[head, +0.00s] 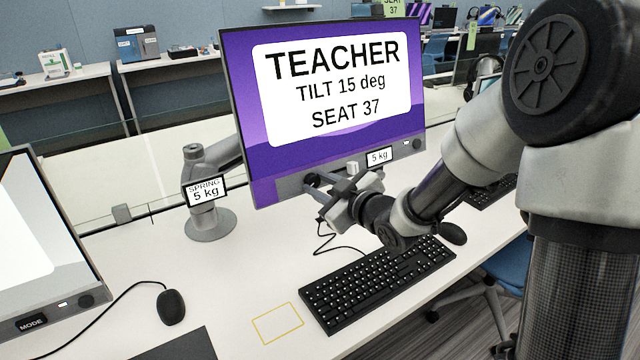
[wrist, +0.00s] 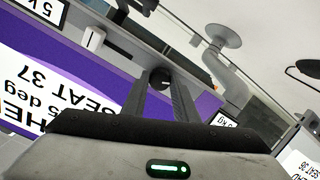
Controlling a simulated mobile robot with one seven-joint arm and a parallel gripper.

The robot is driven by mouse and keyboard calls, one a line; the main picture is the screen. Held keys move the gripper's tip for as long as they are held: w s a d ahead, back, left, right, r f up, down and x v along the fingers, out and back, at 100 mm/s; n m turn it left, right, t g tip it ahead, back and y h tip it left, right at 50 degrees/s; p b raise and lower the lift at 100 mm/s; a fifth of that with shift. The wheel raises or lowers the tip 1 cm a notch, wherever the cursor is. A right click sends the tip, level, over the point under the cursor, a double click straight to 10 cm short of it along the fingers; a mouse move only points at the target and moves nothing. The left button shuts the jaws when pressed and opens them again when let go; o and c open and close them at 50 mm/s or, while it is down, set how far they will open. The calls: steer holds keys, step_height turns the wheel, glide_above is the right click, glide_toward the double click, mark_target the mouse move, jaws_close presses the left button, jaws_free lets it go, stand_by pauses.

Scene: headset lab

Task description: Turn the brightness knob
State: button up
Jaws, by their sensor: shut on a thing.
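The TEACHER monitor (head: 330,100) stands on an arm above the desk, its screen purple and white. In the wrist view a small dark round knob (wrist: 160,77) with a light mark sits on the monitor's grey bezel. My gripper (head: 311,183) reaches the left part of the lower bezel in the head view. In the wrist view the fingertips of my gripper (wrist: 165,84) are closed on either side of this knob. The knob is hidden behind the fingers in the head view, and I can read no label on it.
A 5 kg tag (head: 379,156) and a white block (head: 352,168) are close to my gripper. A keyboard (head: 378,283) lies below. The monitor arm with a SPRING tag (head: 205,191) stands left. Another monitor (head: 45,250) and a mouse (head: 171,306) are farther left.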

stand_by(0.4)
steer(key=o, duration=1.1)
steer(key=shift+s, duration=0.1)
